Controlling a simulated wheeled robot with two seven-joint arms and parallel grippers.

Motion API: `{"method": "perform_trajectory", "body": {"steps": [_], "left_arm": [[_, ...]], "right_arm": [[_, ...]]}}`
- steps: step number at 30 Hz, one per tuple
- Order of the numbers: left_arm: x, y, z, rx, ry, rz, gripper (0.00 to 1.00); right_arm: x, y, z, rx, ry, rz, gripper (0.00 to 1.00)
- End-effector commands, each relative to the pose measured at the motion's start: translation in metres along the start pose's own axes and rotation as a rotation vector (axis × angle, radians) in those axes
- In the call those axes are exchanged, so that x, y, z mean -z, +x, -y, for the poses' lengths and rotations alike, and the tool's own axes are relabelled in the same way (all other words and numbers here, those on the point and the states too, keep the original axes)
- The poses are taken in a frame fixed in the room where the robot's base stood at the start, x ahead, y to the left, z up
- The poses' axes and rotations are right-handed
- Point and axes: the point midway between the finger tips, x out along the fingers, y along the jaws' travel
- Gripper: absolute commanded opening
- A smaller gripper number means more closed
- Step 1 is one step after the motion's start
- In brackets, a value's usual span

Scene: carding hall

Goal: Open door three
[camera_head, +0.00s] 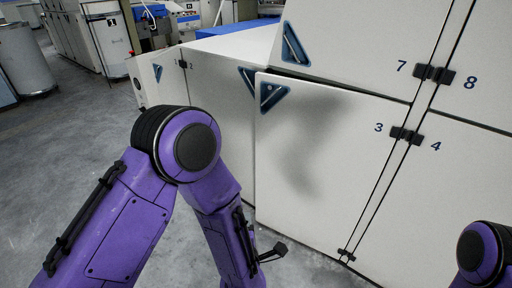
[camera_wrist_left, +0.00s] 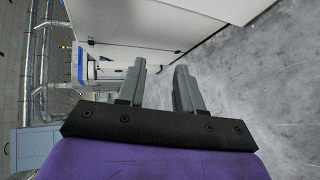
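Door three (camera_head: 330,150) is a large white panel marked 3, with a blue triangular handle recess (camera_head: 272,92) at its upper left corner and black hinges (camera_head: 400,133) on its right edge. A dark gap shows along its top edge, so it looks slightly ajar. My left arm stands in front and to its left in the head view, its forearm pointing down past the door's lower left edge. My left gripper shows in the left wrist view (camera_wrist_left: 158,75), its two grey fingers apart with nothing between them. My right gripper is out of frame; only part of its arm shows.
Door seven (camera_head: 350,40) is above, door four (camera_head: 460,175) to the right and door eight (camera_head: 485,75) upper right. A lower white cabinet (camera_head: 215,90) adjoins on the left. Grey floor (camera_head: 60,140) is open at left, with a metal drum (camera_head: 25,60) farther back.

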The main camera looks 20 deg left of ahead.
Motion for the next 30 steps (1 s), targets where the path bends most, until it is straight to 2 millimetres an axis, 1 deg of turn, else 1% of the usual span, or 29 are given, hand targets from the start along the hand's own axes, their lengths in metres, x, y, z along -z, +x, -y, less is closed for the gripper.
{"method": "perform_trajectory", "body": {"steps": [1,3,4,6,8,11,18,22,25,30], "left_arm": [[-0.027,-0.009,-0.052,-0.109,-0.211,0.021,0.35],[-0.052,-0.022,-0.098,-0.226,-0.492,0.057,0.35],[-0.059,-0.028,-0.113,-0.262,-0.585,0.072,0.35],[-0.07,-0.037,-0.134,-0.316,-0.738,0.103,0.35],[-0.074,-0.039,-0.143,-0.337,-0.801,0.116,0.35],[-0.075,-0.029,-0.149,-0.343,-0.825,0.118,0.35],[-0.074,0.022,-0.168,-0.34,-0.82,0.117,0.35],[-0.073,0.044,-0.174,-0.339,-0.817,0.118,0.35],[-0.073,0.053,-0.176,-0.337,-0.817,0.119,0.35],[-0.072,0.058,-0.176,-0.338,-0.815,0.119,0.35]], "right_arm": [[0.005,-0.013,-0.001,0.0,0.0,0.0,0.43],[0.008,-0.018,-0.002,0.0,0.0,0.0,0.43],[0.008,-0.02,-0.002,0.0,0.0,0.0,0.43],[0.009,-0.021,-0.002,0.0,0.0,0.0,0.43],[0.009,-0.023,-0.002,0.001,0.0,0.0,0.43],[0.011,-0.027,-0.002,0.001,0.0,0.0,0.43],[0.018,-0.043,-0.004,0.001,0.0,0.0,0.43],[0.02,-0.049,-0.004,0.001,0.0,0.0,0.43],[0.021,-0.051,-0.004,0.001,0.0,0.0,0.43],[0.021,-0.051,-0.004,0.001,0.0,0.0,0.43]]}}
